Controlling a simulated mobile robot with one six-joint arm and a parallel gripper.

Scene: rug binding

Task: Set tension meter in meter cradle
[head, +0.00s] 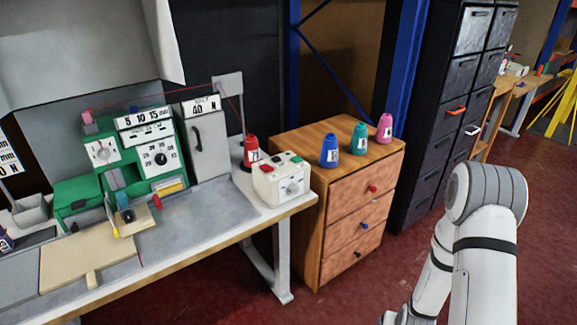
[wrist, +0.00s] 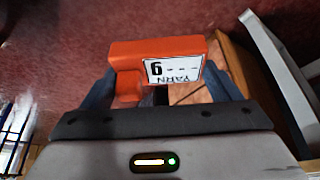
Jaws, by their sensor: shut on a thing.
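An orange block-like device with a white label reading "YARN" and a "g" readout, which I take as the tension meter (wrist: 126,78), is in the wrist view. Its lettering is upside down there. My gripper (wrist: 163,85) is shut on it, with dark fingers on either side. The floor shows beyond it. In the head view my arm runs down the right side and the gripper is out of frame. I cannot pick out the meter cradle in either view.
The workbench (head: 225,212) at left carries a green machine (head: 128,183) and a white control box (head: 281,180). A wooden drawer cabinet (head: 353,210) holds blue, teal and pink cones. Dark drawers (head: 437,120) stand behind. Red floor (head: 385,262) is clear between cabinet and arm.

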